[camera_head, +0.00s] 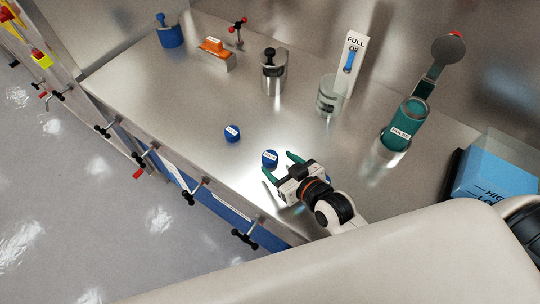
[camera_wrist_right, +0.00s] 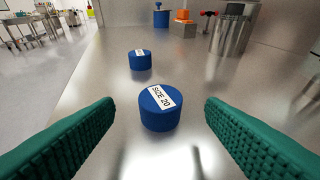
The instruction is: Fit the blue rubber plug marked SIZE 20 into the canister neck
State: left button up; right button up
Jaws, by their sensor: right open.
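The blue plug marked SIZE 20 (camera_wrist_right: 161,110) stands on the steel bench, label up, centred ahead of my right gripper's two green fingers in the right wrist view. It also shows in the head view (camera_head: 270,159). My right gripper (camera_head: 281,165) is open and empty, with its fingertips close to the plug and on either side of its line. A metal canister with a black top piece (camera_head: 273,76) stands farther back; I cannot tell whether it is the one with the neck. My left gripper is not in view.
A second blue plug (camera_head: 232,133) with an unreadable label stands beyond the first. A clear beaker (camera_head: 327,98), a green PULSE device (camera_head: 405,121), an orange-topped block (camera_head: 214,52) and a blue container (camera_head: 170,37) stand around. Clamps line the bench's front edge.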

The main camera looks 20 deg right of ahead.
aim_at(271, 158)
jog(key=x, duration=0.3)
jog(key=shift+w+a+f, duration=0.1)
jog(key=shift+w, duration=0.3)
jog(key=shift+s, duration=0.1)
jog(key=shift+c, duration=1.4)
jog(key=c, duration=0.8)
